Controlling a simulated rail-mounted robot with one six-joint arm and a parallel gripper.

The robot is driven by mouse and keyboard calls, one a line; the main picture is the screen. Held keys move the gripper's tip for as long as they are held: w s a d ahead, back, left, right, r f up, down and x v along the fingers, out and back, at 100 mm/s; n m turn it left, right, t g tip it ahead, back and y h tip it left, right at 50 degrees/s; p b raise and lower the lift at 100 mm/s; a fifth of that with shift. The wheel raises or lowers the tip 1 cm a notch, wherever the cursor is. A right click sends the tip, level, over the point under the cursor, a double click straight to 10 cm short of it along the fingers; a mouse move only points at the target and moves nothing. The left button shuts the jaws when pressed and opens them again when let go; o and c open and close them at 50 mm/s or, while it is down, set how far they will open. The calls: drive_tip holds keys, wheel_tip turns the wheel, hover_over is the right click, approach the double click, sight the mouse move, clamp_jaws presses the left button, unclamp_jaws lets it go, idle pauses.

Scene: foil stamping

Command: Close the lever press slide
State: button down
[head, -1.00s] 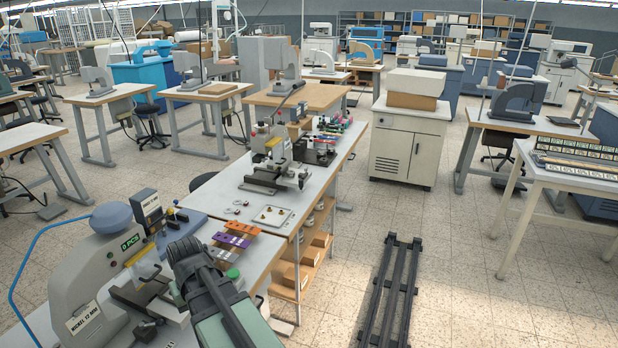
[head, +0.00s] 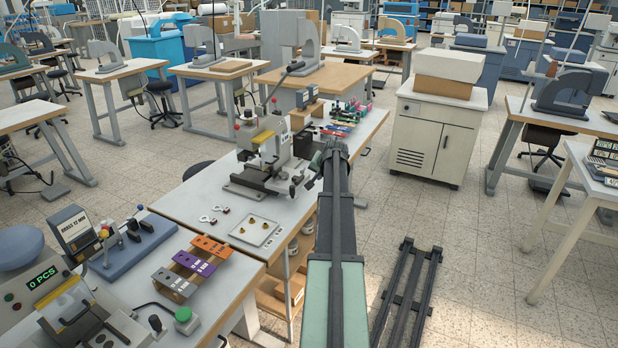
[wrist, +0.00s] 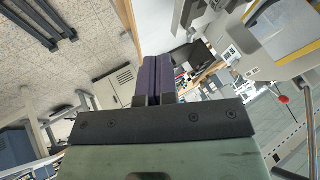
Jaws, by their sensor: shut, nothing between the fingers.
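The lever press (head: 268,150) stands on the long grey-topped bench, left of my arm in the head view. It has a pale grey body, a long lever and red knobs. A dark slide or base part (head: 247,190) lies at its foot; I cannot tell how far out the slide sits. A pale machine with a yellow stripe (wrist: 280,42), probably this press, fills the right of the wrist view. My gripper (wrist: 157,68) is shut and empty, its purple-grey fingers side by side and apart from that machine. In the head view my forearm hides the fingertips.
A small tray with brass parts (head: 255,230) lies in front of the press. Orange, purple and grey plates (head: 192,265) lie nearer, beside a counter machine (head: 45,290). A white cabinet (head: 436,135) stands behind, right of the bench. Floor rails (head: 407,290) lie at right.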

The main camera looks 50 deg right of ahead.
sight(300, 185)
drive_tip(key=b+x, duration=0.9)
drive_tip(key=x, duration=0.2)
drive_tip(key=shift+f, duration=0.35)
drive_tip(key=w, duration=0.1)
drive_tip(key=w+r+p, duration=0.1)
drive_tip(key=w, duration=0.1)
drive_tip(key=shift+a+r, duration=0.15)
drive_tip(key=shift+a, duration=0.2)
drive_tip(key=shift+w, duration=0.3)
drive_tip(key=shift+a, duration=0.1)
